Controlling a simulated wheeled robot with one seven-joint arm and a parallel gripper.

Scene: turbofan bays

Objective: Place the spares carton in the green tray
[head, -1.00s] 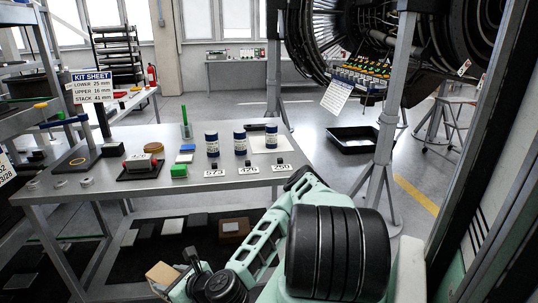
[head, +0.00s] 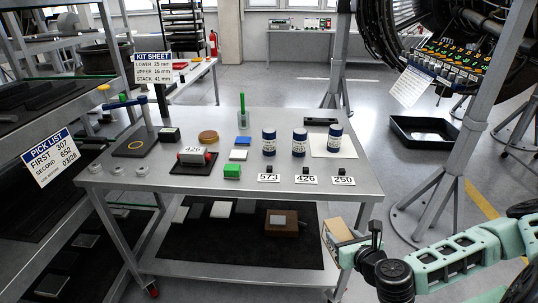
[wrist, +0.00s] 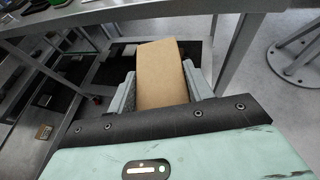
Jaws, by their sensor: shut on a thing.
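The spares carton, a plain brown cardboard box (wrist: 163,75), is held between the two grey fingers of my gripper (wrist: 165,98) in the wrist view. In the head view the carton (head: 337,230) shows beside the front right leg of the workbench, below the level of its top. My gripper (head: 347,247) is shut on it, and my arm reaches in from the right. I cannot make out a green tray in either view.
The workbench (head: 330,183) carries jars, number cards, a green block (head: 232,171) and other parts. Its lower shelf (head: 230,248) holds several boxes. A shelf rack stands at left. A black tray (head: 395,124) lies on the floor near a grey stand.

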